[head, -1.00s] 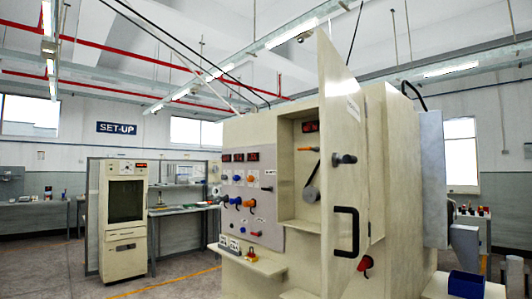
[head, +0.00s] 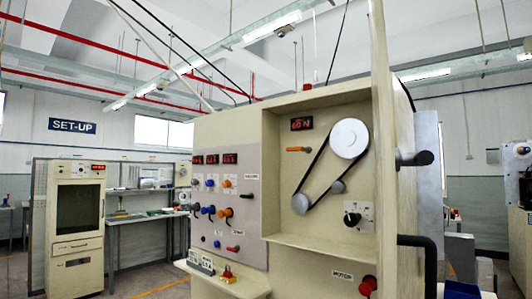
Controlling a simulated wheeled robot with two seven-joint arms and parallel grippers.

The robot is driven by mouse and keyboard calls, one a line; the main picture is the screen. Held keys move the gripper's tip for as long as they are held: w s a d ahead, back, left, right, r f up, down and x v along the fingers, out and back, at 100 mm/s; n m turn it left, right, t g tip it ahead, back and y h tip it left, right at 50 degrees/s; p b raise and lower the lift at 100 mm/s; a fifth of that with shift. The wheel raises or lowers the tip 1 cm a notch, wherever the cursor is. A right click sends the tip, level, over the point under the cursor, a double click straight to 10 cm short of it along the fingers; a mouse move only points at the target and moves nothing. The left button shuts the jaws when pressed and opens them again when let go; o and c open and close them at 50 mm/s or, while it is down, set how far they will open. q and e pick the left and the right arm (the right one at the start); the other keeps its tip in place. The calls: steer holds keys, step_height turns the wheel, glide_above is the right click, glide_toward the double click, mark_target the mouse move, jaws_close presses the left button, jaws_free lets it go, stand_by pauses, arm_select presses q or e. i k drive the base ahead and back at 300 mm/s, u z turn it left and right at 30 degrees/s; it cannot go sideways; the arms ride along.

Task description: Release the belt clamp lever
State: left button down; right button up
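The machine cabinet (head: 330,90) stands ahead with an open recess facing me. Inside it, a black belt (head: 312,165) runs around a large light pulley (head: 349,138) and smaller pulleys below. An orange-handled lever (head: 299,149) lies about level at the recess's upper left, under a red display reading 60 N (head: 302,124). A black knob (head: 352,219) sits on a light plate at the lower right. No readable label shows which part is the belt clamp lever. Neither gripper is in view.
The left panel (head: 228,180) carries displays, coloured knobs and a red lever (head: 233,248). A red button (head: 368,285) is below the recess. Floor at left looks clear.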

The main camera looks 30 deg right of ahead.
mark_target(295, 149)
steer(key=z, duration=0.45)
steer(key=i, duration=0.8)
steer(key=z, duration=0.2)
steer(key=k, duration=0.6)
steer(key=u, duration=0.7)
steer(key=i, duration=1.15)
steer(key=z, duration=0.6)
